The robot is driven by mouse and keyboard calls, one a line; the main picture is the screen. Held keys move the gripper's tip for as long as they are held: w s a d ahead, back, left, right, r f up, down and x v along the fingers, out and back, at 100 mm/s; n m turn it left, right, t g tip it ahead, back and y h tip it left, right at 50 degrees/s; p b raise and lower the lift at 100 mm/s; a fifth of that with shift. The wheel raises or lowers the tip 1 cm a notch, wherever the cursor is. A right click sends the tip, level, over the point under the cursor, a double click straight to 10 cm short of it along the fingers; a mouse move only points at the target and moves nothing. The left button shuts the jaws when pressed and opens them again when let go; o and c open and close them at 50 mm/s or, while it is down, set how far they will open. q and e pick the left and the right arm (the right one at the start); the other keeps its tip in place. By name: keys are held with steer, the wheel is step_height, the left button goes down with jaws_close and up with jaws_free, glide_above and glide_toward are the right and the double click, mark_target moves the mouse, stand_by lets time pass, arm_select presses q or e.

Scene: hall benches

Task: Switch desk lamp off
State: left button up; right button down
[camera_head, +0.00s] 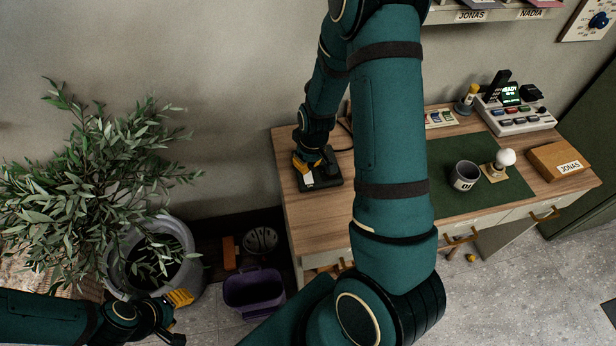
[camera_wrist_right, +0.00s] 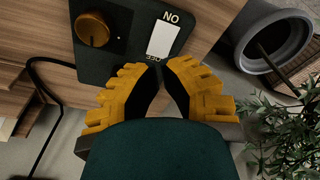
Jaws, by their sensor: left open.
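A dark base plate (camera_head: 326,182) lies at the left end of the wooden desk. It has a white rocker switch with ON and OFF lettering (camera_wrist_right: 163,38) and an orange knob (camera_wrist_right: 92,29). It appears to be the desk lamp's base; no lamp head can be made out, and my right arm covers much of the desk. My right gripper (camera_wrist_right: 158,66) has its yellow fingertips together, by the OFF end of the switch; contact cannot be told. In the head view it is above the plate (camera_head: 307,162). My left gripper (camera_head: 182,318) is open and empty at lower left, away from the desk.
A potted plant (camera_head: 175,237) stands left of the desk, with a purple bin (camera_head: 254,290) on the floor.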

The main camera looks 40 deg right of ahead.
mark_target(308, 175)
steer(key=shift+f+b, duration=1.75)
steer(key=shift+f, duration=0.3)
stand_by(1.4)
steer(key=shift+r, duration=0.15)
steer(key=shift+r+p, duration=2.75)
steer(key=shift+r, duration=0.7)
steer(key=shift+f, duration=0.1)
steer(key=s+a+f+y, duration=0.1)
steer(key=s+a+f, duration=0.1)
steer(key=a, duration=0.6)
steer(key=s+a+f+m+y, duration=0.1)
steer(key=s+a+f, duration=0.2)
steer(key=a, duration=0.6)
steer(key=s+a+f+m+y, duration=0.1)
steer(key=s+a+f+y, duration=0.1)
steer(key=a, duration=0.7)
steer(key=shift+s+a+f, duration=0.25)
steer(key=shift+f, duration=0.35)
